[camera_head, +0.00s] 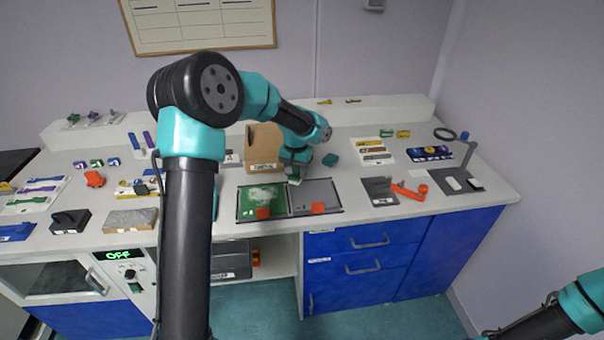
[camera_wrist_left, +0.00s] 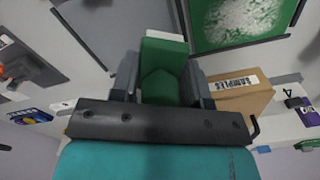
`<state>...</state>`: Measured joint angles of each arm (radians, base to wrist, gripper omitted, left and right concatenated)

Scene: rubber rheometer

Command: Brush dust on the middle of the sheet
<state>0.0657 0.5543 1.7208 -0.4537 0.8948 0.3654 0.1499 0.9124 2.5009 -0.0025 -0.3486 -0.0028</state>
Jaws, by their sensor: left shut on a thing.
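The green sheet (camera_head: 257,190) lies in the left half of a dark-framed tray, and a patch of white dust (camera_head: 264,193) covers its upper and middle part. The wrist view shows the dusty sheet (camera_wrist_left: 203,40) at the top right. My left gripper (camera_head: 297,172) is above the back edge of the tray, near the line between its two halves. My right gripper is out of view; only part of my right arm shows at the bottom right.
The tray's right half is a bare grey plate (camera_head: 318,192). A cardboard samples box (camera_head: 264,150) stands behind the tray, left of my gripper. A grey plate (camera_head: 379,190) and an orange tool (camera_head: 410,190) lie to the right.

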